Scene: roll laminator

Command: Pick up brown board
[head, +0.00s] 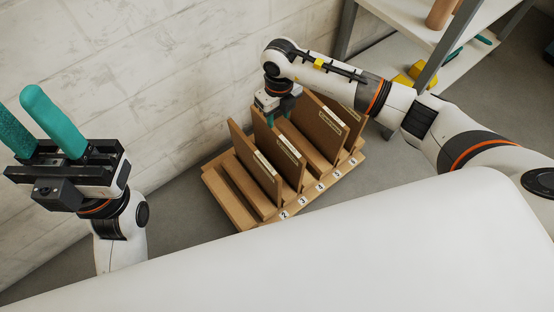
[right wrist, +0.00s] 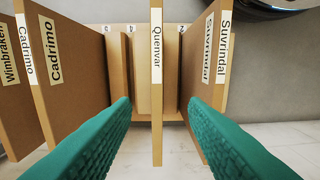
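Several upright brown boards with white name labels stand in a slotted wooden rack (head: 236,208). My right gripper (head: 279,104) is over the rack's wall side, fingers pointing down and apart. In the right wrist view its teal fingers (right wrist: 158,115) are open on either side of the board labelled Quenvar (right wrist: 157,85), with visible gaps on both sides. The Suvrindal board (right wrist: 215,75) is close to the right finger; whether they touch is unclear. The Cadrimo board (right wrist: 72,80) is left of the left finger. My left gripper (head: 22,103) is open and empty, pointing up.
The Wimbraken board (right wrist: 15,100) is at the wrist view's far left. A pale wall (head: 150,65) runs behind the rack. A shelf unit (head: 420,35) stands at the upper right. A large white surface (head: 330,255) fills the foreground.

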